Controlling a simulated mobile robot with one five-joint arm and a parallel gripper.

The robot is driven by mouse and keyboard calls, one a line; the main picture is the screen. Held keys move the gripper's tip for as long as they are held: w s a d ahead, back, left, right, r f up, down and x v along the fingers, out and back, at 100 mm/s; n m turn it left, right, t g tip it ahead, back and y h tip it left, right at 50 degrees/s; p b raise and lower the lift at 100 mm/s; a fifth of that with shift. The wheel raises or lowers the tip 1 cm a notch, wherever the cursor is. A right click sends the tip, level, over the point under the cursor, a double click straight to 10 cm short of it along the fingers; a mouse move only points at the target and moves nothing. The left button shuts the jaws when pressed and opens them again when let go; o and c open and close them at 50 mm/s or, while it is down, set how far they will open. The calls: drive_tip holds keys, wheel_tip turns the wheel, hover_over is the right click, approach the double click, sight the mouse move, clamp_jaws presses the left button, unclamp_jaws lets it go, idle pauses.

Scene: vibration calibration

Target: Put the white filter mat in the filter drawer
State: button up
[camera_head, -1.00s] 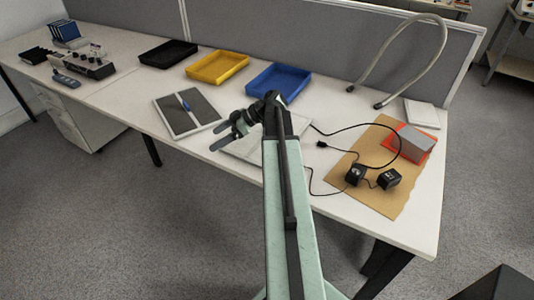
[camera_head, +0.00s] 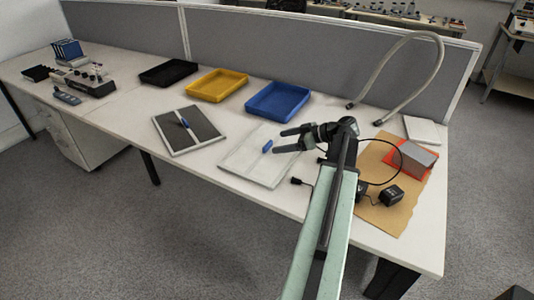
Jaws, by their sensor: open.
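A thin white square (camera_head: 422,130), which may be the white filter mat, lies flat at the table's back right. A white flat panel (camera_head: 245,165) with a small blue piece (camera_head: 267,146) on it lies at the middle front. Left of it lies a light-framed panel (camera_head: 203,148) with a dark grey inside and a blue piece (camera_head: 185,123). I cannot tell for sure which of these is the filter drawer. My gripper (camera_head: 277,141) is open and empty, its fingers pointing left over the right part of the white panel.
Black (camera_head: 169,75), yellow (camera_head: 216,87) and blue (camera_head: 278,104) trays stand along the divider. A grey hose (camera_head: 398,75) arches at the back right. Brown board (camera_head: 398,212) at right carries a grey block on red (camera_head: 418,156), black cubes (camera_head: 391,195) and cables.

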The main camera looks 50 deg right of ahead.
sight(269, 144)
drive_tip(key=b+x, duration=0.1)
drive_tip(key=x, duration=0.3)
drive_tip(key=shift+w+a+f+b, duration=0.1)
drive_tip(key=shift+f+b, duration=0.05)
drive_tip(key=shift+b, duration=0.15)
drive_tip(key=c, duration=1.7)
drive_tip(key=shift+r+p, duration=0.6)
drive_tip(key=shift+r, duration=0.05)
drive_tip(key=shift+c, duration=0.2)
wheel_tip(269, 144, up, 3)
drive_tip(key=p, duration=0.3)
drive_tip(key=shift+r, duration=0.1)
drive_tip(key=w+a, duration=0.3)
drive_tip(key=a, duration=0.1)
drive_tip(key=w+a, duration=0.3)
drive_tip(key=a, duration=0.2)
drive_tip(key=w+a+r+p, duration=0.1)
drive_tip(key=w+a, duration=0.2)
drive_tip(key=a, duration=0.1)
drive_tip(key=shift+a, duration=0.15)
